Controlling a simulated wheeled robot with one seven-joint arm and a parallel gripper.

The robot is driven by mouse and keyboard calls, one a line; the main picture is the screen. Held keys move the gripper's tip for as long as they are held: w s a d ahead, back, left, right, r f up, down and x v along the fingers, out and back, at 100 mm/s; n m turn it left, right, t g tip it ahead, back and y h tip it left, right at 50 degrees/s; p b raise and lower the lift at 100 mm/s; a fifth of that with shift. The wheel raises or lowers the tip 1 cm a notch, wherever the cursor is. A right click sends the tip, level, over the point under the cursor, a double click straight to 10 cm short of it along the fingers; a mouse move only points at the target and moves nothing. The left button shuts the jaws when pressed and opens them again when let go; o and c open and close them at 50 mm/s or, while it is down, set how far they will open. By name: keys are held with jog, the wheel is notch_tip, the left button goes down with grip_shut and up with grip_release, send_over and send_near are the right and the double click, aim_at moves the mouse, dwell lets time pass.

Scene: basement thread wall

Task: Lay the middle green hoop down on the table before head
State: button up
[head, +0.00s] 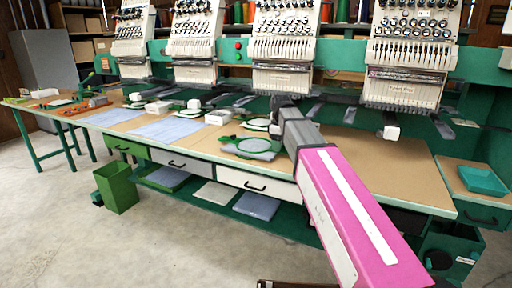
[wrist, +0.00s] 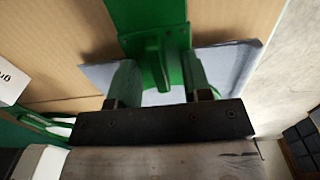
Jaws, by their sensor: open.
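A green hoop (head: 252,147) with grey cloth in it lies at the table's front edge in the head view, just left of my arm. Another green hoop (head: 257,124) lies behind it, near the machine; I cannot tell for sure which one is the middle hoop. In the wrist view, a green bracket (wrist: 157,62) with pale grey cloth (wrist: 238,62) around it stands between the two fingers of my gripper (wrist: 160,78). The fingers are apart on either side of the bracket, and no grip on it shows. In the head view my arm's end hides the fingers.
The table (head: 340,160) has bare room right of my arm. Several embroidery heads (head: 283,50) hang over its back. A white box (head: 219,117) and blue cloth (head: 170,128) lie to the left. A green bin (head: 117,187) stands on the floor. A teal tray (head: 483,181) is at right.

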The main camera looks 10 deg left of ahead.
grip_shut()
